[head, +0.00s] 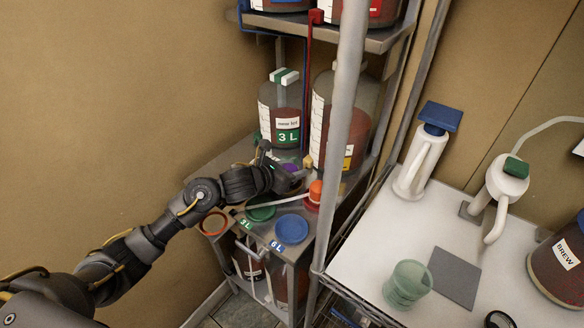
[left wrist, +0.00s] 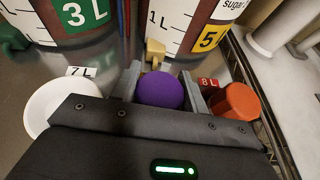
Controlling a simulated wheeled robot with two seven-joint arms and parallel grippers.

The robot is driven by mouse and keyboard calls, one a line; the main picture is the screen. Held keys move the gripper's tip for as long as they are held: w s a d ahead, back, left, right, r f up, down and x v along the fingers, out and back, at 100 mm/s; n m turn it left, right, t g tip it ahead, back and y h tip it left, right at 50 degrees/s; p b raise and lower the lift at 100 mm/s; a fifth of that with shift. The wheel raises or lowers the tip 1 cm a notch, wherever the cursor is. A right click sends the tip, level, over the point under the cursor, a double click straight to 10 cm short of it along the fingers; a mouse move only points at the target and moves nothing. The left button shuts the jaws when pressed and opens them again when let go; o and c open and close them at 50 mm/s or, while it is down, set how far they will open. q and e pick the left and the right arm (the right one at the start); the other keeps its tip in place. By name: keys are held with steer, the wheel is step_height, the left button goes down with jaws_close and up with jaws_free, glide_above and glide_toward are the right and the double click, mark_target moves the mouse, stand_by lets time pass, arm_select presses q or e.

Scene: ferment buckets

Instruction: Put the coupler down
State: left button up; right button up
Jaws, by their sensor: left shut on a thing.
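A purple, round-topped piece (left wrist: 160,91), which I take to be the coupler, sits between the two fingers of my left gripper (left wrist: 160,98). The fingers are shut on its sides. In the head view my left gripper (head: 292,177) is over the middle shelf, and only a little of the purple piece (head: 290,167) shows. Its lower part is hidden, so I cannot tell whether it touches the shelf. My right gripper is not in view.
An orange cap (head: 315,193) stands right of the gripper. A green disc (head: 261,208), a blue disc (head: 291,229) and a red ring (head: 213,223) lie at the shelf front. Large jars (head: 281,100) stand behind. A grey post (head: 342,130) rises at right.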

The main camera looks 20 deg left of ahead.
arm_select(q)
steer(key=shift+f, duration=0.1)
steer(key=o, duration=1.2)
steer(key=shift+c, duration=0.2)
steer(key=shift+s+a, duration=0.1)
steer(key=b+v, duration=0.1)
steer(key=v, duration=1)
steer(key=shift+s+a+r, duration=0.15)
steer(key=shift+s+r, duration=0.1)
